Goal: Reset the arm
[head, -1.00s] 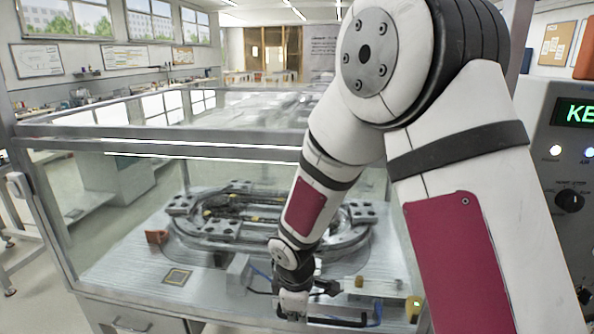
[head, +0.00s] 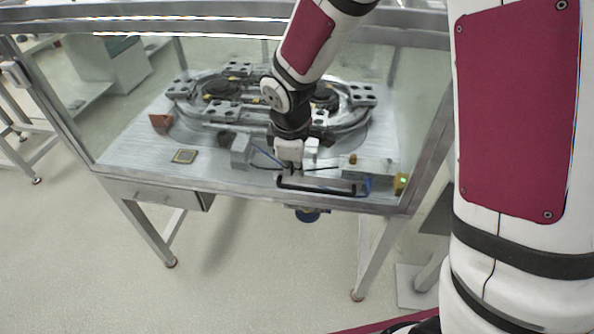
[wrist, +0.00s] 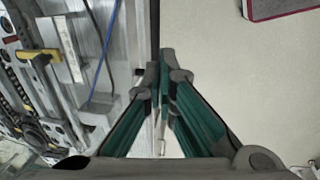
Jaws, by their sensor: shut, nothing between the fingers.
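My arm comes in from the right of the head view and reaches down to the front edge of the metal table (head: 130,165). My gripper (head: 290,168) is at that edge, close to the left end of a black bar handle (head: 320,189). In the wrist view my gripper (wrist: 163,62) has its green-sided fingers closed together, with nothing between them. The fingertips lie over the line between the table and the pale floor. I cannot tell whether they touch the bar.
A ring track (head: 185,98) stands on the table behind my gripper, inside a metal-framed clear enclosure. A grey block (head: 241,152) and a blue cable (wrist: 104,52) are close by. A chip-like square (head: 185,156) lies at left. The floor in front (head: 120,290) is clear.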

